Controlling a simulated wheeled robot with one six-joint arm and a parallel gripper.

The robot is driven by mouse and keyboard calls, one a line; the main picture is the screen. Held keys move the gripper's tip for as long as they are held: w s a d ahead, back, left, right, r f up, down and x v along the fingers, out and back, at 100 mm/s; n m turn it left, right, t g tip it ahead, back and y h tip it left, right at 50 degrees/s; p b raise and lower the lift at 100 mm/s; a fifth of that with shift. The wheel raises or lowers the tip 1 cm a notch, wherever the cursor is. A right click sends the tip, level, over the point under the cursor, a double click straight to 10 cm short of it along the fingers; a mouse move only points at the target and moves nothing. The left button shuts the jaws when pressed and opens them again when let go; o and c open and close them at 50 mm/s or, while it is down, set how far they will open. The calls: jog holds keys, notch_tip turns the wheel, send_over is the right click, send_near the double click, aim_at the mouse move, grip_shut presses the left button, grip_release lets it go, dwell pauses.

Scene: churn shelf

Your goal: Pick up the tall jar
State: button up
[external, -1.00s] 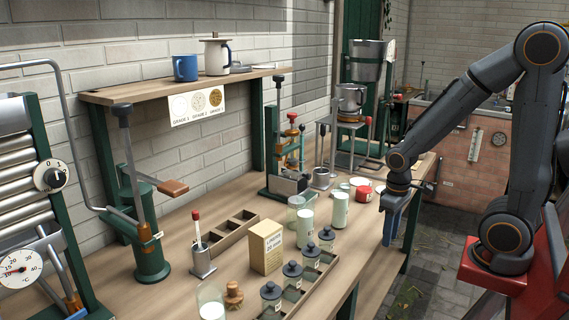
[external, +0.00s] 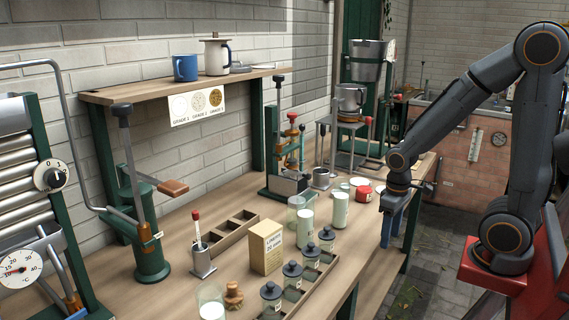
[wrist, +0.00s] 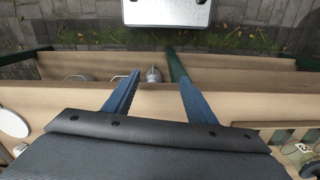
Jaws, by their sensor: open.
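Several glass jars stand on the wooden bench in the external view. The tallest-looking is a pale-filled jar (external: 340,210); a similar jar (external: 305,229) stands in front of it, and a clear glass jar (external: 295,211) is beside them. I cannot tell for certain which one is the tall jar. My gripper (external: 392,232) hangs at the bench's right edge, pointing down, to the right of these jars and apart from them. In the wrist view my gripper (wrist: 158,76) has its two blue fingers spread, with no jar between them.
Dark-lidded small jars stand in a wooden tray (external: 328,264) along the bench's front edge. A cardboard box (external: 266,248) is left of the jars. A red tin (external: 364,194) and a metal stand (external: 325,150) are behind. Open floor lies beyond the bench edge.

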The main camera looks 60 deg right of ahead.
jog(key=shift+o, duration=0.8)
